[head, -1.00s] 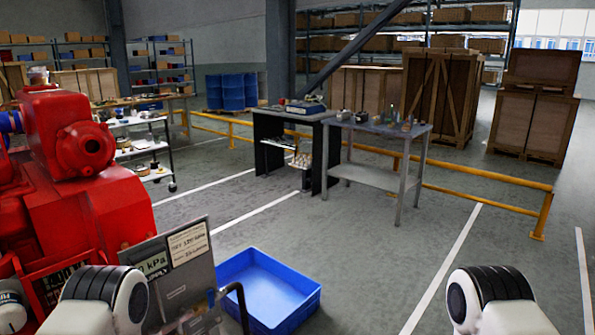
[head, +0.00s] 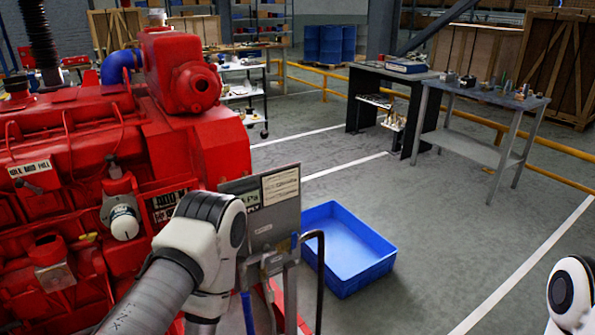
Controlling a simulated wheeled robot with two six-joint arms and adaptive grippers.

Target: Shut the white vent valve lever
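The red diesel pumpset (head: 70,150) fills the left side of the head view. I cannot make out a white vent valve lever on it. A white round fitting (head: 123,222) shows on the engine's near side, but I cannot tell what it is. A grey panel with labels (head: 270,210) stands at the engine's right end, with metal fittings and a blue handle below it. My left arm crosses in front of the engine and the panel's left edge, hiding what is behind it. Neither gripper shows. Only a white joint of my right arm shows at the lower right.
A blue open bin (head: 347,265) is on the floor right of the panel. A black bent pipe (head: 318,270) rises in front of it. A grey workbench (head: 480,92) and a black table (head: 385,75) stand behind. Open floor lies right of the bin.

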